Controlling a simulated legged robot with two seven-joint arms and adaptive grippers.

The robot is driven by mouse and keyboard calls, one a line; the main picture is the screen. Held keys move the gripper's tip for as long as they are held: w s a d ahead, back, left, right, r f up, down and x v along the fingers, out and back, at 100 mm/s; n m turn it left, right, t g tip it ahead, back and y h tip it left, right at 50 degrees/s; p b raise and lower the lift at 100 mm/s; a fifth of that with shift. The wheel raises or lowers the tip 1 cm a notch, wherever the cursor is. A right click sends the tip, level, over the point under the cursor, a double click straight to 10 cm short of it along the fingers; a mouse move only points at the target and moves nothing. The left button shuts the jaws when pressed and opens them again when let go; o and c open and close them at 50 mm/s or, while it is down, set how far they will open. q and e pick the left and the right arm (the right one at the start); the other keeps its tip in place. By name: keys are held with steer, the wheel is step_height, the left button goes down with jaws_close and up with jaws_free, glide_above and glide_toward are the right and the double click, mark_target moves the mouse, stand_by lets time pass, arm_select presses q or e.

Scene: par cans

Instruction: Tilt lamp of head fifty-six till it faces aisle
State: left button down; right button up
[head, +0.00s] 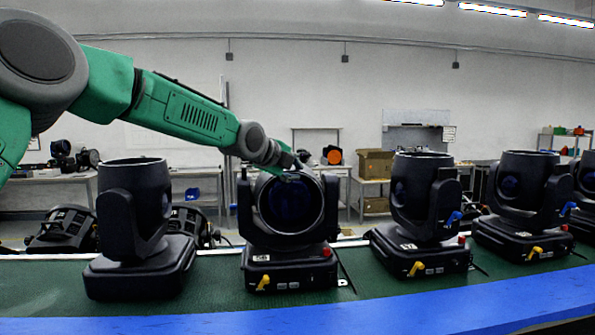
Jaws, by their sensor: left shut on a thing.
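The moving-head lamp (290,205) in the middle stands on its black base (290,275), held between two yoke arms. Its round dark lens faces toward me, while the neighbouring lamps point upward. A small white label is on its base, too small to read surely. My left gripper (290,176) reaches in from the left and is shut at the top rim of this lamp's lens. The fingertips are small and dark there, so the exact grip is hard to see. My right gripper is out of view.
Similar heads stand in a row on the green surface: one at left (128,225), others at right (416,215) (520,205). Yellow levers (416,268) stick out from bases. A blue edge (300,320) runs along the front. Benches with boxes (376,164) stand behind.

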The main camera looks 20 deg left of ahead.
arm_select(q)
steer(key=c, duration=1.5)
jaws_free()
steer(key=shift+s+a+f, duration=0.1)
steer(key=shift+a+f, duration=0.2)
steer(key=shift+f, duration=0.25)
steer(key=shift+w+a, duration=0.2)
steer(key=shift+a, duration=0.1)
steer(key=shift+s+r, duration=0.1)
steer(key=shift+r, duration=0.1)
steer(key=v, duration=1.1)
steer(key=shift+s+a, duration=0.25)
steer(key=shift+a, duration=0.05)
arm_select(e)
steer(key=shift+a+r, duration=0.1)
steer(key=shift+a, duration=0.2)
arm_select(q)
steer(key=shift+d, duration=0.25)
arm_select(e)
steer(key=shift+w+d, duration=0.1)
